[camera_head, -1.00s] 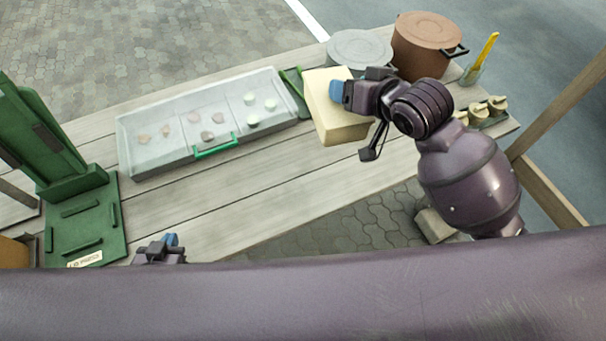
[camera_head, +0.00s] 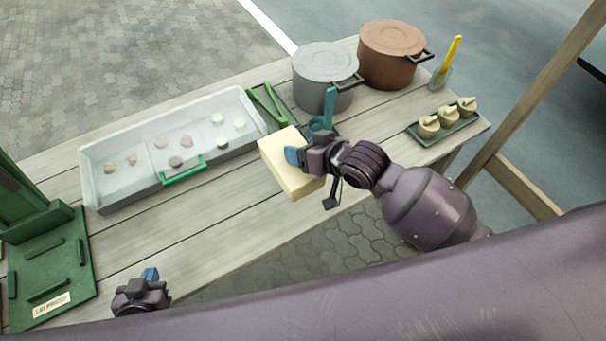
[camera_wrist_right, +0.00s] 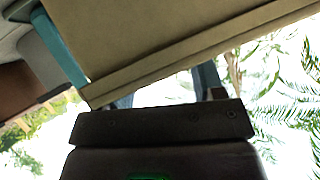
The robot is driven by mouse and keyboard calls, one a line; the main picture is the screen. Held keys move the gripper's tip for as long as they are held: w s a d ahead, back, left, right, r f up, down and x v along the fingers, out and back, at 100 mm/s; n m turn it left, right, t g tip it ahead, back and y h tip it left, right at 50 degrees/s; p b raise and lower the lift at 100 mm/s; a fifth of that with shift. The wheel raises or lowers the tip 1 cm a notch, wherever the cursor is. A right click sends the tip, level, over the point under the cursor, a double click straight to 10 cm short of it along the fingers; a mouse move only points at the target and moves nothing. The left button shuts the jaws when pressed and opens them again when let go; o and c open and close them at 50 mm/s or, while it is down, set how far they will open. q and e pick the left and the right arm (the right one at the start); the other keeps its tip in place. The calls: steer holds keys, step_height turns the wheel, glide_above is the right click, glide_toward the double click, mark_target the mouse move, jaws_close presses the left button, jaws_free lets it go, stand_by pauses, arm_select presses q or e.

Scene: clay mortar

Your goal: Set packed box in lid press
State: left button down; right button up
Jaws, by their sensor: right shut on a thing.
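The packed box (camera_head: 291,178) is a pale yellow box, held tilted above the table beside the clear tray. My right gripper (camera_head: 297,156) is shut on it at its right side. In the right wrist view the box (camera_wrist_right: 170,40) fills the top, with the gripper's fingers (camera_wrist_right: 165,92) partly hidden against it. The lid press (camera_head: 50,270) is a green stand with low guide rails on its base and a label at its front, at the far left. My left gripper (camera_head: 148,279) is low at the table's front edge, apart from the press; its opening is unclear.
A clear tray (camera_head: 95,190) with small pieces and a green handle lies between box and press. Green tongs (camera_head: 266,104), a blue utensil (camera_head: 329,105), a grey pot (camera_head: 322,68), a brown pot (camera_head: 391,52) and a tray of dumplings (camera_head: 440,136) are at right.

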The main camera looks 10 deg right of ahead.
arm_select(q)
steer(key=shift+f+b, duration=0.3)
steer(key=shift+f, duration=0.2)
arm_select(e)
step_height(320, 180, down, 5)
steer(key=shift+f, duration=0.15)
arm_select(q)
steer(key=shift+w+f+b, duration=0.1)
steer(key=shift+f+b, duration=0.15)
steer(key=shift+b, duration=0.05)
arm_select(e)
steer(key=shift+f, duration=2.2)
steer(key=shift+f, duration=0.1)
steer(key=o, duration=1.4)
arm_select(q)
steer(key=shift+s, duration=0.2)
arm_select(e)
steer(key=shift+o, duration=0.2)
steer(key=shift+s+d+r, duration=0.15)
steer(key=shift+s+r, duration=0.05)
steer(key=shift+s, duration=0.05)
arm_select(q)
steer(key=shift+w+r+p, duration=0.25)
steer(key=shift+r+p, duration=0.3)
steer(key=shift+r, duration=0.15)
arm_select(e)
steer(key=v, duration=1.1)
steer(key=shift+s, duration=0.2)
steer(key=shift+d, duration=0.1)
